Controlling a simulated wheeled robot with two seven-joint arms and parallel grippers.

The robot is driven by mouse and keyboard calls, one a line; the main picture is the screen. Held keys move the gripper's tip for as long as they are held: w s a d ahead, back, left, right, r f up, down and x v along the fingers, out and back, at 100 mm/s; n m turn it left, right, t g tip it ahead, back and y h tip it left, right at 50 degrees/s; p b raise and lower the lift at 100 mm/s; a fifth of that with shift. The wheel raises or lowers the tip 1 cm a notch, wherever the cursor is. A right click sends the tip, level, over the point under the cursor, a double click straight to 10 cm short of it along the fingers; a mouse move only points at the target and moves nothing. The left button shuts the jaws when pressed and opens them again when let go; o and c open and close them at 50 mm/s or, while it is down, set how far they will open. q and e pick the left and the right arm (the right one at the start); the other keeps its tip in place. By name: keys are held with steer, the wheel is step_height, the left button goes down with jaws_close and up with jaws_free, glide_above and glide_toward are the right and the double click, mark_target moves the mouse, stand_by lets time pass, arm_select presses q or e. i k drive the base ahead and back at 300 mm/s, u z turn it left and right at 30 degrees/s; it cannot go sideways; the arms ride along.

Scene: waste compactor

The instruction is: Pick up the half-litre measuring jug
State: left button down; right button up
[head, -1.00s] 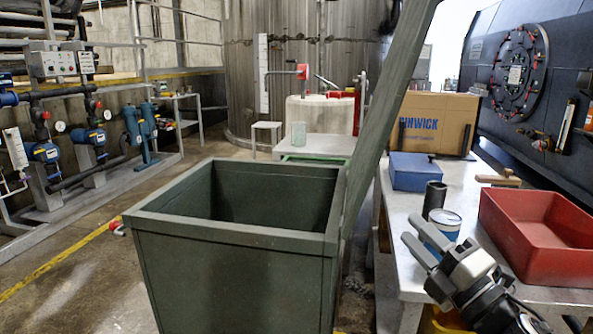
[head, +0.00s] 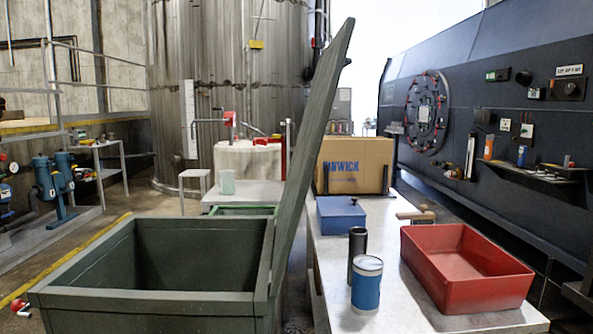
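A small pale green, see-through vessel (head: 227,182) stands upright on the low white table (head: 252,192) behind the green bin. It looks like the measuring jug, but it is too small to make out a handle or markings. Neither of my grippers is in view.
A dark green open bin (head: 150,296) with a raised lid (head: 312,150) stands in front. The bench at right holds a red tray (head: 465,285), blue box (head: 341,216), blue tin (head: 366,288), black cylinder (head: 357,245) and cardboard box (head: 355,165). A red-and-white object (head: 20,306) lies at left.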

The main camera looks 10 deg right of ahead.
mark_target(227, 182)
steer(key=z, duration=1.3)
steer(key=i, duration=0.25)
steer(key=z, duration=1.85)
steer(key=i, duration=0.75)
steer(key=u, duration=5.4)
steer(key=i, duration=3.05)
